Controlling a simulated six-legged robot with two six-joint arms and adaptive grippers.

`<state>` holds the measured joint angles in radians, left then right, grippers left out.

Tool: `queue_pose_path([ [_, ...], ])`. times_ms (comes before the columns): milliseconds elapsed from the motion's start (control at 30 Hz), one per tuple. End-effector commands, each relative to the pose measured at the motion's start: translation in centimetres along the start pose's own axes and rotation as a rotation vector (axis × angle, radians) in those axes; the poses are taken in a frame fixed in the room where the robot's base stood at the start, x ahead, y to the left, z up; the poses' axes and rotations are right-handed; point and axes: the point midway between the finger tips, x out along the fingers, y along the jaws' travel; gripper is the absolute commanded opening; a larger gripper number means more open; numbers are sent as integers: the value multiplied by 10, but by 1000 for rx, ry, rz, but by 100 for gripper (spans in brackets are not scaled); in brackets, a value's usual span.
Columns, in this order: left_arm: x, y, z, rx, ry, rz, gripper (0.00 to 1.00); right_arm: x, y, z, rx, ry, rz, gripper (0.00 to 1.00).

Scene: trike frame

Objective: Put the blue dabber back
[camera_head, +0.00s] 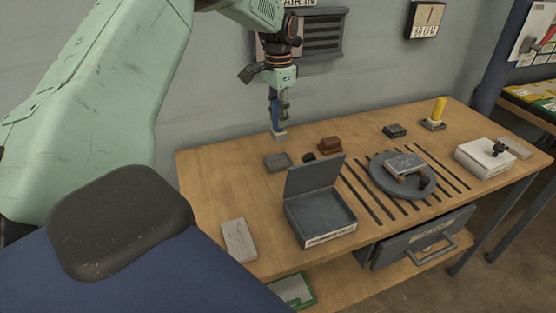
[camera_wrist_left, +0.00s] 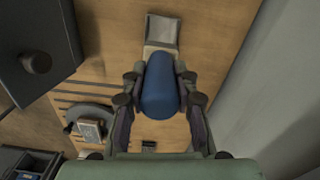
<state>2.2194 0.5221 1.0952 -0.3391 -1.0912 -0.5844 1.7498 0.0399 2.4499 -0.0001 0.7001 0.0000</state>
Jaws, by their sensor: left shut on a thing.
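The blue dabber (camera_head: 277,112) hangs upright in my left gripper (camera_head: 279,97), with its pale grey foot at the bottom. My left gripper is shut on its blue handle, which also shows between the fingers in the left wrist view (camera_wrist_left: 160,88). The foot is over the back left of the workbench, just behind a small grey tray (camera_head: 278,162); I cannot tell if it touches the bench. The tray looks empty and also shows beyond the dabber in the left wrist view (camera_wrist_left: 162,30). My right gripper is not in view.
An open grey box (camera_head: 320,217) stands in front of the tray, its knobbed lid raised. A brown block (camera_head: 330,145) is right of the tray. A round grey plate (camera_head: 403,183) carries a small framed piece. The wall is close behind. Bare wood lies left of the tray.

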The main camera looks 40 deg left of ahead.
Motion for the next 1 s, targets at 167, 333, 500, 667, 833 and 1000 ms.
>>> queue_pose_path([
  [167,36,0,1,-1,-3,2,0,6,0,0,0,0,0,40],
  [333,52,0,0,1,-2,1,0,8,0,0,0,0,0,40],
  [500,66,0,1,1,-2,1,0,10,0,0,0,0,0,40],
  [667,88,-1,0,0,-2,1,0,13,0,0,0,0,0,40],
  [833,90,-1,0,0,0,0,0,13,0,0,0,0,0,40],
  [1000,92,-1,0,0,-1,0,0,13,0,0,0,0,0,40],
])
